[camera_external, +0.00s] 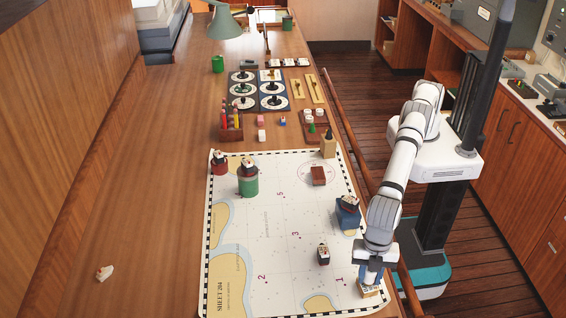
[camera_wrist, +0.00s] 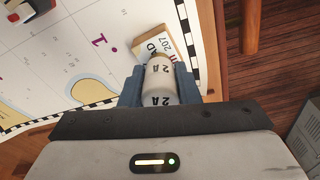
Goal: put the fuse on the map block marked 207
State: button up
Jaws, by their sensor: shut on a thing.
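The fuse (camera_wrist: 160,82) is a pale cylinder marked 2 A with a tan end cap, held between the blue fingers of my gripper (camera_wrist: 160,84). The map block marked 207 (camera_wrist: 170,40) is a cream block at the chart's edge, just beyond the fuse's far end in the wrist view. In the external view my gripper (camera_external: 372,272) points down right over this block (camera_external: 369,291) at the chart's lower right. The fuse is mostly hidden there by the fingers. I cannot tell whether the fuse touches the block.
A blue block (camera_external: 347,216) with a small item on top stands above my gripper on the chart (camera_external: 270,215). A dark item (camera_external: 323,254) lies left of it. A red block (camera_external: 318,176) and green cylinder (camera_external: 248,184) stand farther up. The lower middle chart is mostly clear.

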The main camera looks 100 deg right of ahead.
jog(key=shift+f, duration=0.15)
jog(key=o, duration=1)
jog(key=r, duration=0.4)
jog(key=d+r, duration=0.1)
jog(key=r, duration=0.7)
jog(key=shift+s+d+r+b, duration=0.15)
jog(key=shift+s+d+b, duration=0.05)
jog(key=shift+b, duration=0.2)
